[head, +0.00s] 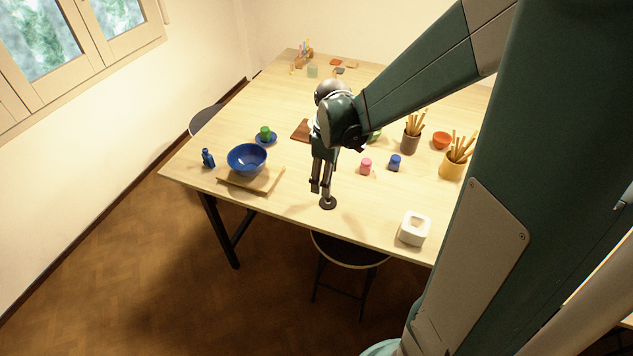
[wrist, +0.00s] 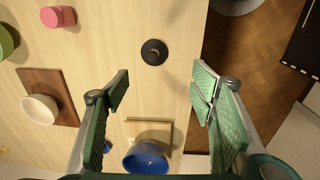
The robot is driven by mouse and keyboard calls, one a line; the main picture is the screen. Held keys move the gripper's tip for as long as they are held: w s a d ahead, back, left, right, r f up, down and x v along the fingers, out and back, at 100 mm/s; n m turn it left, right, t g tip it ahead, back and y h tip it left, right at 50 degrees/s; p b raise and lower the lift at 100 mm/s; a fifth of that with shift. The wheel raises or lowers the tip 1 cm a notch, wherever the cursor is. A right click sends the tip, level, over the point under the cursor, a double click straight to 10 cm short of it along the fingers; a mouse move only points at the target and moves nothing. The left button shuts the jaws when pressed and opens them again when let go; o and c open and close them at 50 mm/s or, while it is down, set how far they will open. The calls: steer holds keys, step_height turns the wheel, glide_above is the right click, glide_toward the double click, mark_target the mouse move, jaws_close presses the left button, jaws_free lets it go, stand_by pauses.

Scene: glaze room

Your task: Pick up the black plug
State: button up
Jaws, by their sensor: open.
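The black plug (head: 328,202) is a small round dark disc with a raised middle, lying on the table near its front edge. It also shows in the wrist view (wrist: 154,52), above and between the fingertips. My gripper (head: 321,189) is just above the plug in the head view, pointing down, with its fingers apart and nothing between them. In the wrist view my gripper (wrist: 160,85) has its two green-padded fingers spread wide. The plug is apart from both fingers.
A blue bowl (head: 247,158) on a wooden board (head: 262,182) stands left of my gripper. A pink pot (head: 366,166), a blue pot (head: 395,162) and a white square container (head: 414,229) stand to the right. The table around the plug is clear; the table edge is close.

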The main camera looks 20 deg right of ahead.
steer(key=n+g, duration=0.1)
glide_above(328, 199)
steer(key=shift+w+d+f, duration=0.1)
steer(key=shift+w+f, duration=0.05)
steer(key=shift+f, duration=0.7)
steer(key=shift+w+d+f, duration=0.1)
steer(key=shift+w+f, duration=0.05)
steer(key=shift+f, duration=0.65)
steer(key=shift+w+d+f, duration=0.1)
steer(key=shift+w+f, duration=0.05)
steer(key=shift+f, duration=0.7)
steer(key=shift+f, duration=1.3)
steer(key=shift+f, duration=0.2)
steer(key=shift+w+a+f, duration=0.1)
steer(key=shift+w+f, duration=0.05)
steer(key=shift+f, duration=2.25)
steer(key=shift+c, duration=0.7)
steer(key=c, duration=0.8)
